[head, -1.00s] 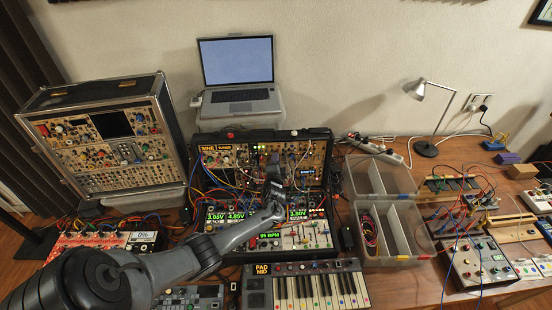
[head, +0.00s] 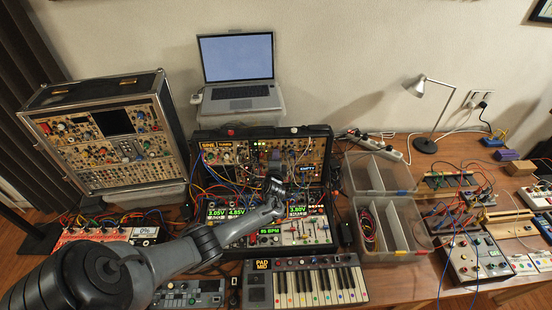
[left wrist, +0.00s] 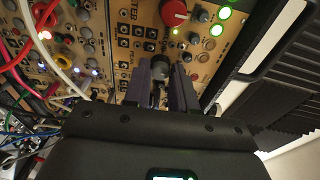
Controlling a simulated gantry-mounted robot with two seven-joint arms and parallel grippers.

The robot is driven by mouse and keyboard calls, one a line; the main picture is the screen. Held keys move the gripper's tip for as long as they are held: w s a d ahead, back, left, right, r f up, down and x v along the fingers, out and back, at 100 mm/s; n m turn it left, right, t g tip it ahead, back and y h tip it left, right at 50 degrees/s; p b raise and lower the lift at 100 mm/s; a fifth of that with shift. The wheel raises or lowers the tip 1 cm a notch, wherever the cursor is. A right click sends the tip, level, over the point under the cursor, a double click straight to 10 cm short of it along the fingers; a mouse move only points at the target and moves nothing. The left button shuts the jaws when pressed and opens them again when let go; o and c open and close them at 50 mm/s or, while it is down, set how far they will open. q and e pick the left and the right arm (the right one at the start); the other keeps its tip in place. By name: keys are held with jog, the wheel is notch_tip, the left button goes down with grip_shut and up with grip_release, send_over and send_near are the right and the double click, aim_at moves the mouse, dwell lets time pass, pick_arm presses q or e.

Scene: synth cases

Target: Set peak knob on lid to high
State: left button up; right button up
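The lid of the open black case carries tan synth panels (head: 218,171) that face me, with many knobs, lights and patch cables. My left gripper (head: 274,184) is in front of the lid's lower middle in the head view. In the left wrist view the two dark fingers (left wrist: 162,82) point at the panel and stand apart. A small dark knob (left wrist: 160,66) shows between their tips; contact with it is not clear. A large red knob (left wrist: 173,13) lies above and right of it. My right gripper is in no frame.
Patch cables (left wrist: 45,25) cross the panel left of the fingers. The lid's black edge (left wrist: 275,60) is on the right. In the head view, a small keyboard (head: 305,285) stands in front, clear bins (head: 360,222) at right, and a laptop (head: 238,65) behind.

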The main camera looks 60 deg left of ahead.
pick_arm(q)
jog(key=o, duration=0.3)
jog(key=shift+o, duration=0.2)
jog(key=p+v, duration=0.1)
jog(key=v, duration=0.9)
jog(key=shift+s+d+p, duration=0.25)
jog(key=shift+d+p, duration=0.05)
jog(key=shift+p, duration=0.1)
